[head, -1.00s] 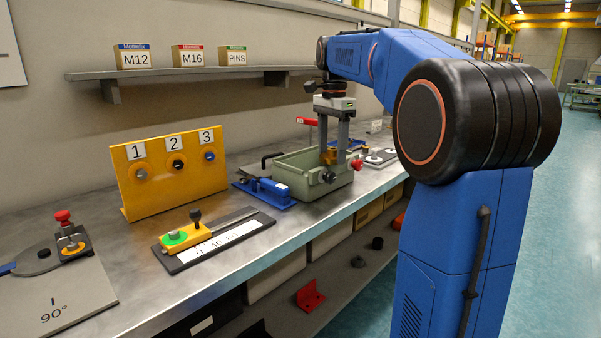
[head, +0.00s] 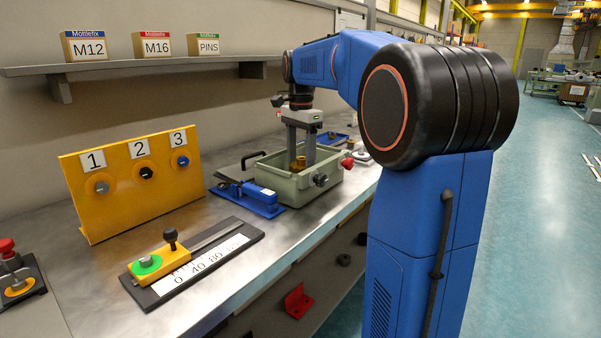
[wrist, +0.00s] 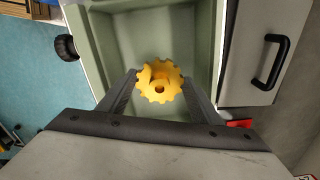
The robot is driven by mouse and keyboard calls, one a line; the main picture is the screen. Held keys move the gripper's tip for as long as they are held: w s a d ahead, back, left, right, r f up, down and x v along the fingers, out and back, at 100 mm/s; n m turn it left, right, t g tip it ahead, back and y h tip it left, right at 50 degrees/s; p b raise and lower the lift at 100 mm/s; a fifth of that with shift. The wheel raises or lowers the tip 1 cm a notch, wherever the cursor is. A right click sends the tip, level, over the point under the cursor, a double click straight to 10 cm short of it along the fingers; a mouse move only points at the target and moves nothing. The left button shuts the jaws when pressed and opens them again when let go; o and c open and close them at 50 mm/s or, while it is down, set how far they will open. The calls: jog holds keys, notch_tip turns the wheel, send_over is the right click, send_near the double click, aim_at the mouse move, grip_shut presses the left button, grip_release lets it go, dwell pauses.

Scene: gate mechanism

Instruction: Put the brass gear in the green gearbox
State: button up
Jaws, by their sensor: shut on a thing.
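The brass gear (wrist: 160,82) is toothed, with a hub and a hole in its middle. My gripper (wrist: 160,88) is shut on it, one finger at each side. The green gearbox (head: 290,192) is an open-topped box on the bench; its walls frame the gear in the wrist view (wrist: 221,50). In the head view the gear (head: 298,163) shows between my fingertips (head: 300,158) at the box's opening. The box wall hides what lies lower, so I cannot tell whether the gear touches the floor of the box.
A grey panel with a black handle (wrist: 272,62) lies beside the box. A blue clamp (head: 255,195), a yellow numbered panel (head: 135,185) and a sliding gauge (head: 190,262) stand to the left.

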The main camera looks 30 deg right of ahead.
aim_at(301, 165)
jog(key=shift+f, duration=2)
jog(key=o, duration=1.3)
jog(key=shift+f, duration=0.15)
notch_tip(301, 165, up, 12)
jog(key=shift+r, duration=0.15)
